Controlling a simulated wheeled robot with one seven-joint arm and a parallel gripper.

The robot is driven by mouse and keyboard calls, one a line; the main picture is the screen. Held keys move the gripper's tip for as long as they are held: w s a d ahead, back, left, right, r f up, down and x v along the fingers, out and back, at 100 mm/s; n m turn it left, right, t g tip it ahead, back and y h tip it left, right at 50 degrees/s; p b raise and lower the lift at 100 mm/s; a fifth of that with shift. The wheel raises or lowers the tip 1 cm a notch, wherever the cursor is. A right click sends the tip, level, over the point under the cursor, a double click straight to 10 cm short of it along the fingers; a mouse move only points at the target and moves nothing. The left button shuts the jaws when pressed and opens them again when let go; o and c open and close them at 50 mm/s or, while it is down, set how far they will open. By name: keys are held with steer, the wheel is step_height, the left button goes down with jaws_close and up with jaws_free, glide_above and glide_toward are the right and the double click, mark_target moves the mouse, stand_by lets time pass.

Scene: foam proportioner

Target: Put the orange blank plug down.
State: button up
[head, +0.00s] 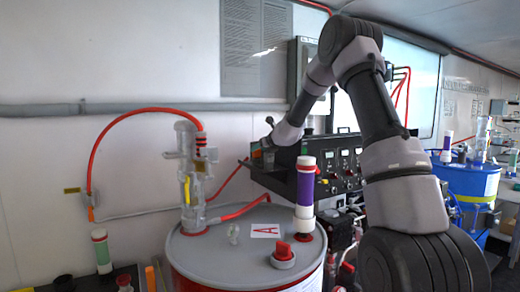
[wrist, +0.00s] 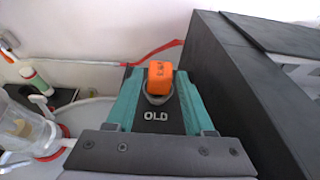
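The orange blank plug (wrist: 159,78) stands in a grey ring (wrist: 147,98) on a black surface marked OLD (wrist: 156,115) in the wrist view. My gripper (wrist: 158,78) has its teal fingers on either side of the plug. Narrow gaps seem to show between the fingers and the plug, so the gripper looks open around it. In the head view my gripper (head: 262,151) is low over the left end of a black shelf beside the control panel. The plug cannot be made out there.
A drum (head: 218,247) with a clear fitting, a red cap and a purple-banded tube (head: 306,187) stands in front. The black control panel (head: 335,163) is right of my gripper. Its dark side (wrist: 235,95) rises close on the right in the wrist view. A red hose curves at left.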

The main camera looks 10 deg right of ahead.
steer(key=shift+o, duration=0.2)
steer(key=shift+r, duration=0.1)
steer(key=shift+r, duration=0.2)
steer(key=v, duration=1.2)
steer(key=s+a+r+n+g+y, duration=0.15)
steer(key=s+a+r+n, duration=0.25)
steer(key=s+n, duration=0.4)
steer(key=s+a+r+n+g+y, duration=0.1)
steer(key=s+a+r+n+y, duration=0.1)
steer(key=s+a+r+n, duration=0.45)
steer(key=s+d+f+n+g+h, duration=0.1)
steer(key=s+d+f+n+h, duration=0.1)
steer(key=s, duration=0.7)
steer(key=s+d+f+n+g+h, duration=0.1)
steer(key=s+d+f+n, duration=0.1)
steer(key=s+d+n, duration=0.3)
steer(key=s+d+f+n+g+h, duration=0.1)
steer(key=s+d+f+n+h, duration=0.1)
steer(key=s+n, duration=0.5)
steer(key=s+d+f, duration=0.1)
steer(key=s, duration=0.4)
steer(key=shift+s+d+h, duration=0.25)
steer(key=shift+s+h, duration=0.05)
steer(key=shift+h, duration=0.05)
steer(key=shift+c, duration=0.3)
